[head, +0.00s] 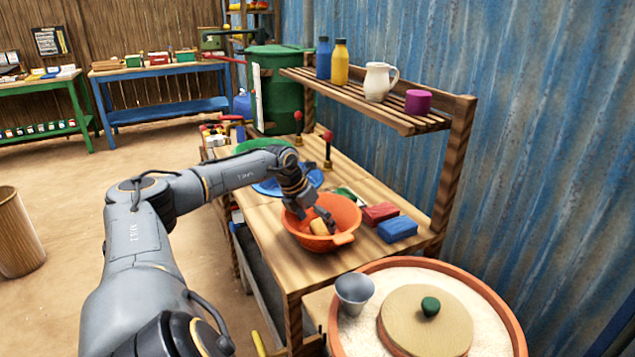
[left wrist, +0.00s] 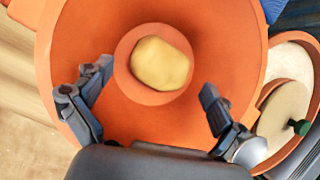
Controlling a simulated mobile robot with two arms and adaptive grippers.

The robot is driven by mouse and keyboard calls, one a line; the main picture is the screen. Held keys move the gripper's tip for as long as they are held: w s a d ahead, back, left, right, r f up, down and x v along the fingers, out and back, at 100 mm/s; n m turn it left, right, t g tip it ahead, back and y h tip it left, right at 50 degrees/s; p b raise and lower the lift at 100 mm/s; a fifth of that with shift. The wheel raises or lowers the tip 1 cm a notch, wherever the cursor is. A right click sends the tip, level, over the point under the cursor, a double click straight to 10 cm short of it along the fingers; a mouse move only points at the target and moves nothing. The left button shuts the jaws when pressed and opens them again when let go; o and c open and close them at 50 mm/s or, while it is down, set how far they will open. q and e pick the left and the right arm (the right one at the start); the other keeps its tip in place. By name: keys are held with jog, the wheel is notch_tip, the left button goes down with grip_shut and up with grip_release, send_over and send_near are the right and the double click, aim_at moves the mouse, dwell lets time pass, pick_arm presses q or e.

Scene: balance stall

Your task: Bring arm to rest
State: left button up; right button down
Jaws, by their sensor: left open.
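My left arm (head: 135,240) reaches in from the left over the wooden table. Its left gripper (head: 322,218) is above the orange bowl (head: 345,238), with the fingers low over the bowl. In the left wrist view the gripper (left wrist: 155,100) is open, its two fingers apart. A yellowish lump (left wrist: 160,63) lies at the bottom of the bowl, beyond the fingertips and not held. The same lump shows in the head view (head: 318,227), partly hidden by the gripper. My right gripper does not show.
A red block (head: 380,213) and a blue block (head: 397,229) lie right of the bowl. A blue dish (head: 268,188) sits behind it. A slatted shelf (head: 350,97) with bottles stands above. A round tub (head: 500,318) with a lid and grey cup (head: 354,290) is in front.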

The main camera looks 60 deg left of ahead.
pick_arm(q)
jog(key=v, duration=0.4)
jog(key=shift+s+a+r, duration=0.15)
jog(key=shift+s+r, duration=0.35)
jog(key=shift+r, duration=0.55)
jog(key=shift+r, duration=0.1)
